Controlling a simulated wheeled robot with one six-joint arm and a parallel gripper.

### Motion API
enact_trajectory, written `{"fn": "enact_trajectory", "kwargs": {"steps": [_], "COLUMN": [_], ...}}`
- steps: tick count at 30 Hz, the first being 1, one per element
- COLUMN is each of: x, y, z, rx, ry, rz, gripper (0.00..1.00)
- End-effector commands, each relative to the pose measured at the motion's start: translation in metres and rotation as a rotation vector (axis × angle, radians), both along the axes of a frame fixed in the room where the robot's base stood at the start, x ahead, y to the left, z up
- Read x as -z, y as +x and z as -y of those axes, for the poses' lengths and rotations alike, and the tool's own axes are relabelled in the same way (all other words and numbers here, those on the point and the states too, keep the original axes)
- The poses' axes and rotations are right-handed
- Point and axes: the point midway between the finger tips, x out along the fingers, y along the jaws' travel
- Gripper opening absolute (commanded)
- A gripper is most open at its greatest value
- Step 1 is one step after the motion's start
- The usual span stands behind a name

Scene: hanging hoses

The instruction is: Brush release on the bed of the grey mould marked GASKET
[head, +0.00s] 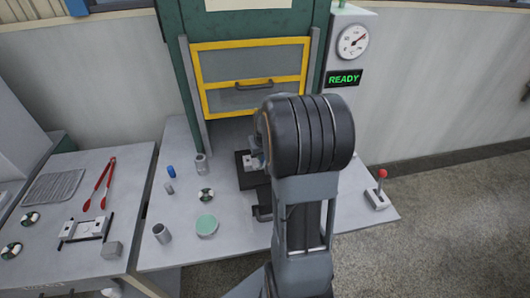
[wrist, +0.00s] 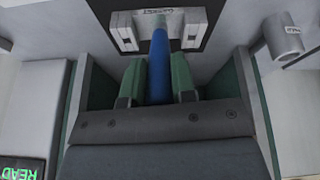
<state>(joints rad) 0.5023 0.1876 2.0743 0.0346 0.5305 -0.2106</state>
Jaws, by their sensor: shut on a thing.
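The grey mould (wrist: 127,36) sits on a dark plate at the top of the wrist view. Its lettering is upside down there and looks like GASKET. In the head view the mould (head: 251,161) shows beside my arm, partly hidden by it. My gripper (wrist: 157,68) is shut on a blue handle (wrist: 159,72), which looks like the brush's. The handle reaches over the mould, and a pale grey-green end lies across the mould's middle. I cannot tell whether this end touches the bed. My arm hides the gripper in the head view.
A press with a yellow-framed guard (head: 251,78) stands behind, beside a READY sign (head: 343,78). A green-topped pot (head: 207,225), metal cups (head: 162,233) and a small blue piece (head: 171,171) stand left. A red-knobbed lever (head: 382,174) is right. Red tongs (head: 101,183) lie on the left bench.

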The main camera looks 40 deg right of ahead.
Motion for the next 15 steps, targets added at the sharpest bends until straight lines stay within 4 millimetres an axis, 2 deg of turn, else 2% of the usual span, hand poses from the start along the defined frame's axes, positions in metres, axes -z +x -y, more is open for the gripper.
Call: {"fn": "enact_trajectory", "kwargs": {"steps": [15], "x": [0.0004], "y": [0.0031], "z": [-0.0068], "rx": [-0.001], "ry": [0.001], "rz": [-0.001], "gripper": [0.01]}}
